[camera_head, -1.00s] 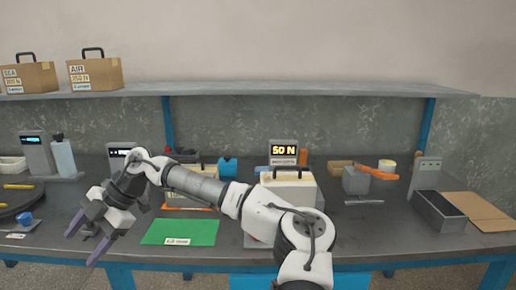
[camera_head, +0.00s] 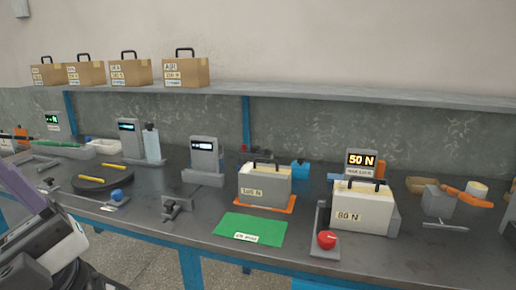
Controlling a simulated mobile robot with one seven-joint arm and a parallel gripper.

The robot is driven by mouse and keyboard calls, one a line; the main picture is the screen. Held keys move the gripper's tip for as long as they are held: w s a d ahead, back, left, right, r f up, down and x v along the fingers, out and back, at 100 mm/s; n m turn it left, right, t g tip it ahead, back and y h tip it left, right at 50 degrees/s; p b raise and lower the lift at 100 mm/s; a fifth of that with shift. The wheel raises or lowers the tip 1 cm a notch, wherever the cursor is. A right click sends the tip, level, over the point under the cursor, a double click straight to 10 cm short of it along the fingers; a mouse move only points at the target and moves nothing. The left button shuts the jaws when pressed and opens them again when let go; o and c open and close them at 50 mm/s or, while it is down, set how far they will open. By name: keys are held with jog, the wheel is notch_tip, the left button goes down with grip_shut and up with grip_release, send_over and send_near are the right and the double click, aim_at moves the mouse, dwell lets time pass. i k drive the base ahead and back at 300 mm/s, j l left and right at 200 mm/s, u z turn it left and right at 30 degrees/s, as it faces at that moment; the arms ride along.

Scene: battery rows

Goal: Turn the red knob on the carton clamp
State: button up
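The red knob (camera_head: 326,240) sits at the front of the carton clamp (camera_head: 322,216), a grey fixture on the bench right of centre. A pale carton (camera_head: 345,215) with a dark handle and an "80 N" label stands in the clamp. A display (camera_head: 361,158) behind it reads "50 N". My gripper (camera_head: 22,195) is at the lower left edge, far from the knob. One purple finger shows, partly cut off by the frame, so its opening cannot be told. Nothing is seen touching the knob.
A grey carton (camera_head: 264,188) on an orange mat and a green mat (camera_head: 250,229) lie left of the clamp. A small grey fixture (camera_head: 176,207) and a dark round tray (camera_head: 102,181) are between them and my arm. Several cartons stand on the shelf (camera_head: 330,96).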

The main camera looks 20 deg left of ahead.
aim_at(327, 240)
jog(key=l+u, duration=0.3)
jog(key=l, duration=0.35)
jog(key=l+u, duration=0.3)
jog(key=l, duration=0.35)
